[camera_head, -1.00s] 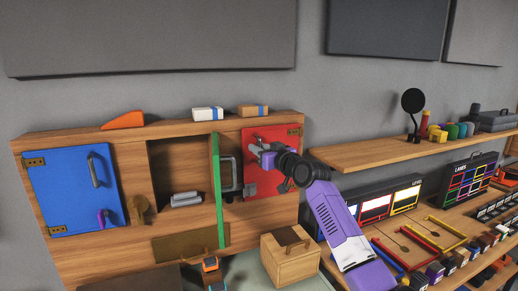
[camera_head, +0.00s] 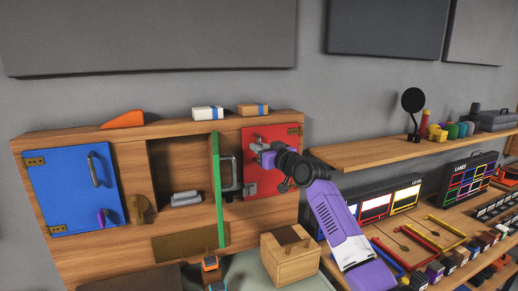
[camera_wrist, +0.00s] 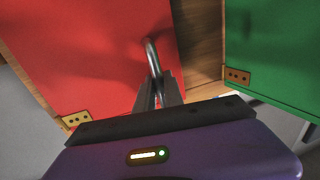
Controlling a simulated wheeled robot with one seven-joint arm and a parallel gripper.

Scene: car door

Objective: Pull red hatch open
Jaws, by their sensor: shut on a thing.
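The red hatch (camera_head: 264,184) is at the right end of the wooden cabinet, with a brass hinge at its upper right. It looks flush or nearly so; I cannot tell whether it is slightly ajar. In the wrist view the red hatch (camera_wrist: 85,55) fills the left side, with a curved metal handle (camera_wrist: 152,55) near its edge. My gripper (camera_wrist: 158,92) is shut on this handle. In the head view my gripper (camera_head: 256,148) is in front of the hatch and hides part of it and most of the handle.
A green door (camera_head: 219,190) stands swung outward just left of the red hatch; it also shows in the wrist view (camera_wrist: 270,50). A blue door (camera_head: 70,190) is at far left. A wooden box (camera_head: 285,265) stands below the hatch. A shelf (camera_head: 370,153) is at right.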

